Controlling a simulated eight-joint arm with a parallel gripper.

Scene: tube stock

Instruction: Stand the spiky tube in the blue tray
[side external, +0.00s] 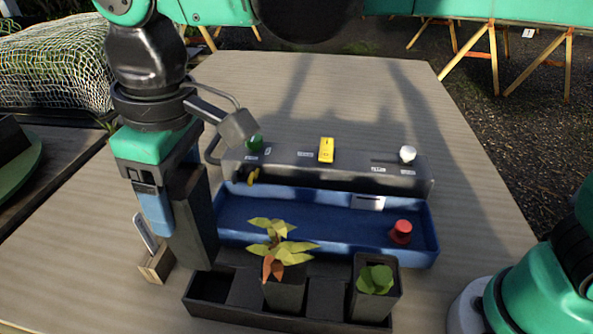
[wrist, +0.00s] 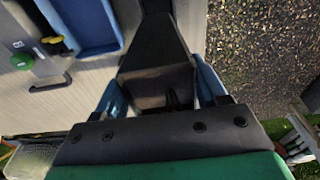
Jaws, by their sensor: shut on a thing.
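My gripper (side external: 160,205) is shut on a dark, square, tapered tube (side external: 192,222). The tube is upright or nearly so, just left of the blue tray (side external: 432,235). In the wrist view the tube (wrist: 156,45) is between the blue fingers of my gripper (wrist: 160,92). Its mouth looks dark, and I cannot tell what grows in it. Whether its foot touches the table is unclear. A tube with pointed yellow-green and orange leaves (side external: 283,290) stands in the dark rack, beside a tube with rounded green leaves (side external: 376,290). The blue tray shows at top left in the wrist view (wrist: 98,50).
The dark rack (side external: 240,312) has an empty slot at its left. A red knob (side external: 401,232) is at the tray's right end. A grey panel (side external: 290,163) with green, yellow and white fittings lies behind the tray. A small wooden label holder (side external: 157,265) stands left of the held tube.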

